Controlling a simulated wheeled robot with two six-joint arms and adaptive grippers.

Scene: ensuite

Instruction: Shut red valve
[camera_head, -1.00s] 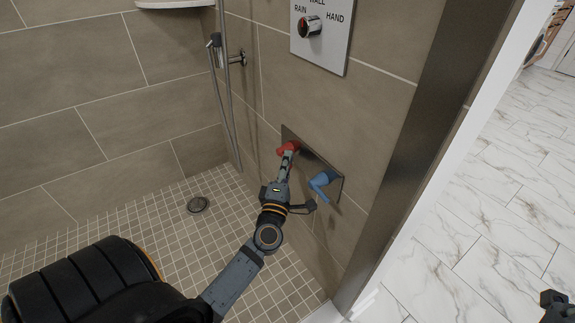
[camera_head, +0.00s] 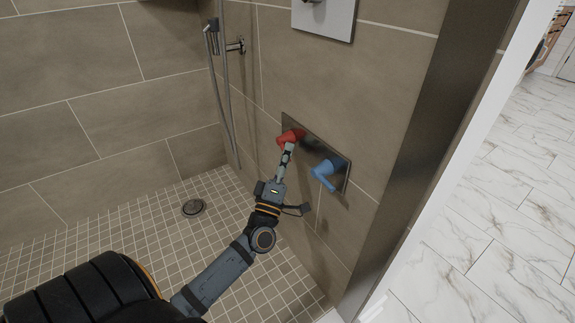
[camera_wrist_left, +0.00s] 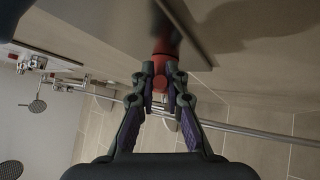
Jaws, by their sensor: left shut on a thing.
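The red valve (camera_head: 291,136) sits at the left end of a metal plate (camera_head: 314,150) on the tiled shower wall. My left gripper (camera_head: 287,153) reaches up to the red valve from below. In the left wrist view the red valve (camera_wrist_left: 162,72) shows between the two fingers of my left gripper (camera_wrist_left: 161,84), which are shut on its lever. The gripper hides part of the lever in the head view. My right gripper is not in view.
A control panel (camera_head: 325,17) is on the wall above the valves. A hand shower with hose (camera_head: 221,70) hangs to the left. The tiled shower floor with a drain (camera_head: 194,207) is clear. A metal door-side edge (camera_head: 428,130) stands to the right.

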